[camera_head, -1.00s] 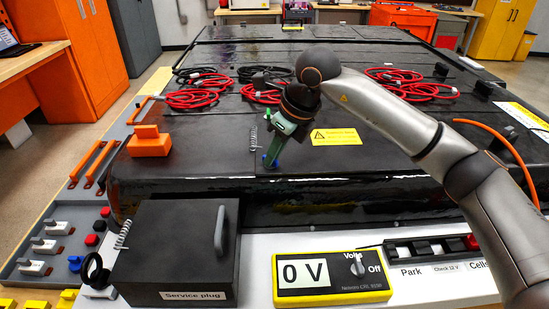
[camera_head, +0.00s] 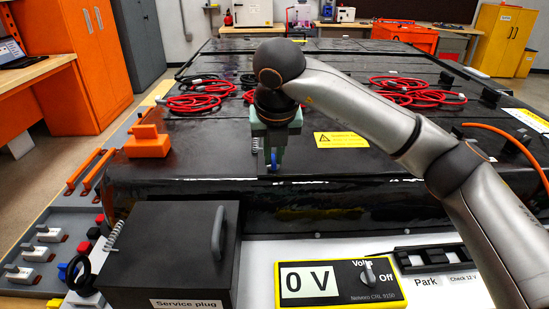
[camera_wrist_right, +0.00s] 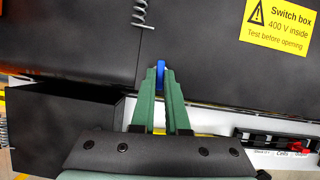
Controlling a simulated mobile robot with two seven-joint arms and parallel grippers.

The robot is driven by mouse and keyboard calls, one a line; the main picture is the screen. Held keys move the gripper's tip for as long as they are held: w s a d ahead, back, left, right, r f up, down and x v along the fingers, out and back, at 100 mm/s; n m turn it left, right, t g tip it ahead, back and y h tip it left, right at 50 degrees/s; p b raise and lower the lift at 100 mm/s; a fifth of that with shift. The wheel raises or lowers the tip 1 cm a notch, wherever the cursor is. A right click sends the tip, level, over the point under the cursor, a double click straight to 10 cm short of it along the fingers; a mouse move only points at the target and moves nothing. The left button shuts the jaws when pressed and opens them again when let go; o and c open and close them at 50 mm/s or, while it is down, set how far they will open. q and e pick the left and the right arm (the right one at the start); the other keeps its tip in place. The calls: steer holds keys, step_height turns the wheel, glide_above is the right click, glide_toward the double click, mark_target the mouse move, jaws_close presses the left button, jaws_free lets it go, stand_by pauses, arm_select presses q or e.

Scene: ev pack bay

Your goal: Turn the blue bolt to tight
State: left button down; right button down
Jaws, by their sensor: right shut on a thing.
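The blue bolt (camera_head: 273,160) is near the front edge of the black battery pack (camera_head: 200,205). My right gripper (camera_head: 273,163) points down over it, its green fingers on either side of the blue part. In the right wrist view the blue bolt (camera_wrist_right: 161,77) shows as a narrow blue piece between the tips of my right gripper (camera_wrist_right: 161,72). The fingers are shut on it. How far the bolt is screwed in cannot be seen. My left gripper is not in view.
A black service plug box (camera_head: 165,250) and a yellow meter reading 0 V (camera_head: 340,284) stand in front. An orange block (camera_head: 148,143) sits at the pack's left. Red cables (camera_head: 420,90) lie behind. A small spring (camera_wrist_right: 139,14) lies near the bolt.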

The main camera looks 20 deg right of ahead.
steer(key=shift+m, duration=0.6)
steer(key=c, duration=0.9)
jaws_free()
steer(key=v, duration=1.2)
steer(key=shift+a+r, duration=0.25)
steer(key=shift+a, duration=0.05)
steer(key=shift+s, duration=0.1)
